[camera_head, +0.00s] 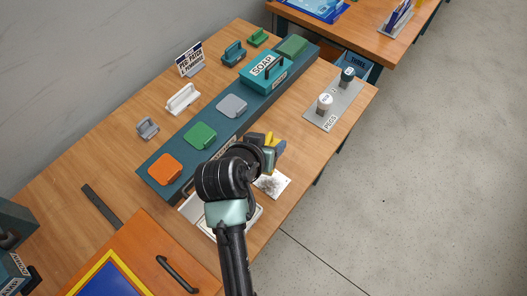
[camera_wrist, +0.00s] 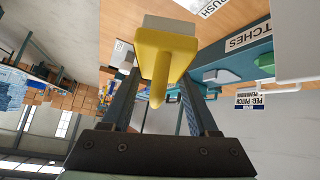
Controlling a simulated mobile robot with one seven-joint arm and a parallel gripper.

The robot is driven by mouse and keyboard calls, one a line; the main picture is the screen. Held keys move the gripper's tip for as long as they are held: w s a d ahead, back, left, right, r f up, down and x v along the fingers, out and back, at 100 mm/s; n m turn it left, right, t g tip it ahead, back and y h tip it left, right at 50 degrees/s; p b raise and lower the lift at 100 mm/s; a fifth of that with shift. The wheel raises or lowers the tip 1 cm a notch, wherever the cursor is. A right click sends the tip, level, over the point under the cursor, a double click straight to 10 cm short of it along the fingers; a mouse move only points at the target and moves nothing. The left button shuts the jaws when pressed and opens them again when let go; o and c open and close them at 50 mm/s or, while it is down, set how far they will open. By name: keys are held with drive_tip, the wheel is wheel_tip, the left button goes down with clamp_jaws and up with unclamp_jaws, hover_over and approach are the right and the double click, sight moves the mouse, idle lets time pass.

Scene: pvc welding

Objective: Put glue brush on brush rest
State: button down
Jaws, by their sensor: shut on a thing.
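The glue brush (camera_wrist: 163,55) has a yellow handle and a pale grey bristle end. In the wrist view it stands between the two fingers of my gripper (camera_wrist: 158,78), which is shut on its handle. The bristle end points away from the palm. In the head view a little of the yellow brush (camera_head: 269,139) shows at my gripper (camera_head: 267,152), above the table's front edge. I cannot clearly make out the brush rest; my arm covers part of this area.
A white tray (camera_head: 194,212) is partly behind my arm. A speckled white sheet (camera_head: 273,184) lies nearby. A pegs board (camera_head: 331,107) stands to the right.

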drive_tip(key=f, duration=0.6)
drive_tip(key=shift+s, duration=0.25)
wheel_tip(320, 180, down, 4)
drive_tip(key=shift+r, duration=0.1)
drive_tip(key=shift+c, duration=0.7)
unclamp_jaws()
drive_tip(key=shift+r, duration=0.1)
